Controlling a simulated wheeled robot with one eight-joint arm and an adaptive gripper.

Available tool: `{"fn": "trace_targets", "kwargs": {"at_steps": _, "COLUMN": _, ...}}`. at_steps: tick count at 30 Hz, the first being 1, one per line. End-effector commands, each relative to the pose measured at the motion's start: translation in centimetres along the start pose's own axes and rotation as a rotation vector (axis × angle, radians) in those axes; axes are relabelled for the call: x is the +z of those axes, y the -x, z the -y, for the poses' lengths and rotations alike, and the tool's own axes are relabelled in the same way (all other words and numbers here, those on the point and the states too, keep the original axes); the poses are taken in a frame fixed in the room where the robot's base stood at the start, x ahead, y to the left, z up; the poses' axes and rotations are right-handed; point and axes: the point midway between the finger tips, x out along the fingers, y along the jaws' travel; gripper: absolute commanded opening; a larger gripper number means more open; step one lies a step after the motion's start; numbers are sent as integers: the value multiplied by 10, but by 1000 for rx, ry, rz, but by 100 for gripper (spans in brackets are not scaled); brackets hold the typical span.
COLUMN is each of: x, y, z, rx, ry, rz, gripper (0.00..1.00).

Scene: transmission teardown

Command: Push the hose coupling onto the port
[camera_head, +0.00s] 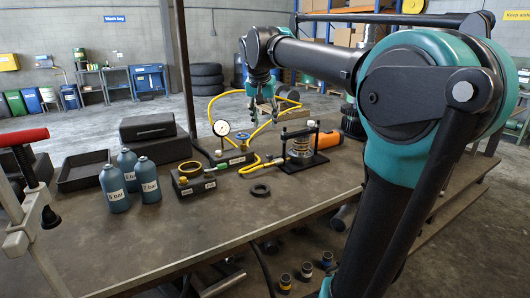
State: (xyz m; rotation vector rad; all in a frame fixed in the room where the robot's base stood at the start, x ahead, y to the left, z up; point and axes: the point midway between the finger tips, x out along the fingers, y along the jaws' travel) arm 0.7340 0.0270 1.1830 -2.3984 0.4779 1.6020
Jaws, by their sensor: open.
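A yellow hose (213,104) loops over the back of the bench around a pressure gauge (221,128) on a small block. A shorter yellow length (251,168) runs along the bench toward the spring press. A dark block (188,182) with a brass ring on top has a green fitting (214,168) on its right side, possibly the port. The hose coupling is too small to make out surely. My gripper (262,117) points down above the bench behind the gauge, its fingers apart. It overlaps the hose in view; no contact can be told.
Three blue bottles (147,177) and a black tray (85,172) stand at left. A spring press (301,147) and an orange cylinder (328,138) are at right. A black ring (260,190) lies in front. The bench's front (220,216) is clear. A dark post (184,70) rises behind.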

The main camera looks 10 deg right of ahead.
Motion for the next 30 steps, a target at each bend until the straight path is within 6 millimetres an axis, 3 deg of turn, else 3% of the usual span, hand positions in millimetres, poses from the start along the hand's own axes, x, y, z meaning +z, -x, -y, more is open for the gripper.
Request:
{"fn": "trace_targets", "kwargs": {"at_steps": 18, "x": 0, "y": -120, "z": 0, "rx": 1, "ry": 0, "rz": 0, "gripper": 44}}
{"fn": "trace_targets", "kwargs": {"at_steps": 24, "x": 0, "y": -148, "z": 0, "rx": 0, "ry": 1, "rz": 0, "gripper": 44}}
{"fn": "trace_targets", "kwargs": {"at_steps": 30, "x": 0, "y": -159, "z": -1, "rx": 0, "ry": 1, "rz": 0, "gripper": 44}}
